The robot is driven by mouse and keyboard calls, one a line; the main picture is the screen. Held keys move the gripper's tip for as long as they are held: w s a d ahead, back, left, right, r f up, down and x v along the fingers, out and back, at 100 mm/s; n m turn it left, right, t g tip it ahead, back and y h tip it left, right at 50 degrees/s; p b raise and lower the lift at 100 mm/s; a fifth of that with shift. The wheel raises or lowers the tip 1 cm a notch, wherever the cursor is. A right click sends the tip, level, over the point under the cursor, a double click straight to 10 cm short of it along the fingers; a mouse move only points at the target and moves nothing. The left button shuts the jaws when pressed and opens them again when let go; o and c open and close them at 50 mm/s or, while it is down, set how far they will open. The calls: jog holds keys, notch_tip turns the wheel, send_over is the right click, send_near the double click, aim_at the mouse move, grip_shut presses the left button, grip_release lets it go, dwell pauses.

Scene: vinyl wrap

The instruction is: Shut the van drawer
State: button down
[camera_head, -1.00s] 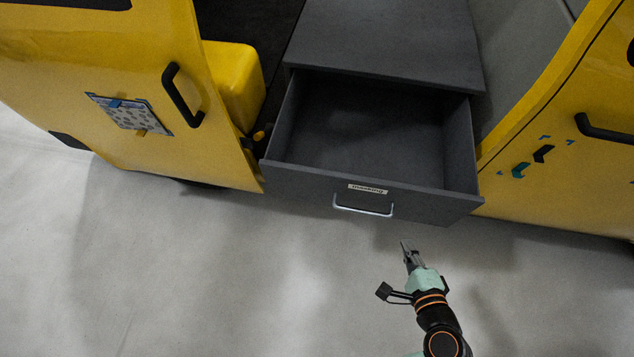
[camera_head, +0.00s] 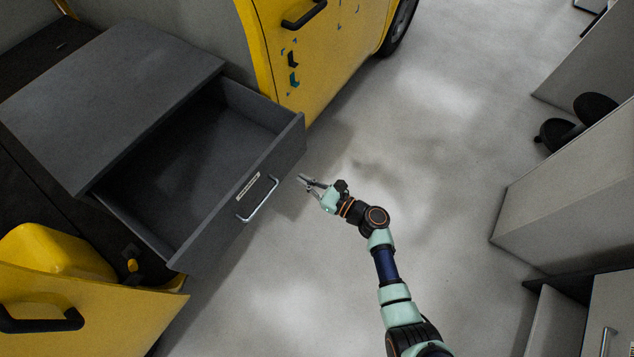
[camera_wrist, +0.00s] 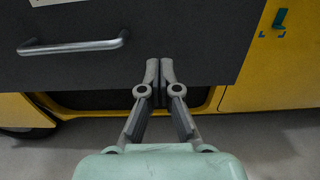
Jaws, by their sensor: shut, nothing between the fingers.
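The grey van drawer (camera_head: 272,172) is pulled well out of its dark grey cabinet (camera_head: 112,92) and looks empty inside. Its front carries a silver bar handle (camera_head: 259,199) and a small white label (camera_head: 247,186). My gripper (camera_head: 303,181) is shut and empty, just outside the drawer front, toward its far end. In the wrist view my closed fingertips (camera_wrist: 161,62) point at the lower part of the drawer front (camera_wrist: 200,40), to the right of the handle (camera_wrist: 72,47). I cannot tell whether the fingertips touch the front.
The yellow van (camera_head: 325,60) with a black door handle (camera_head: 304,15) stands beyond the drawer. A yellow container (camera_head: 55,252) sits beside the cabinet. Grey furniture (camera_head: 570,190) and a black chair (camera_head: 580,118) stand on the right. The floor between is clear.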

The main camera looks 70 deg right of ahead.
aim_at(280, 167)
jog(key=b+x, duration=0.1)
jog(key=x, duration=0.5)
jog(key=shift+w+b, duration=0.15)
jog(key=shift+b, duration=0.15)
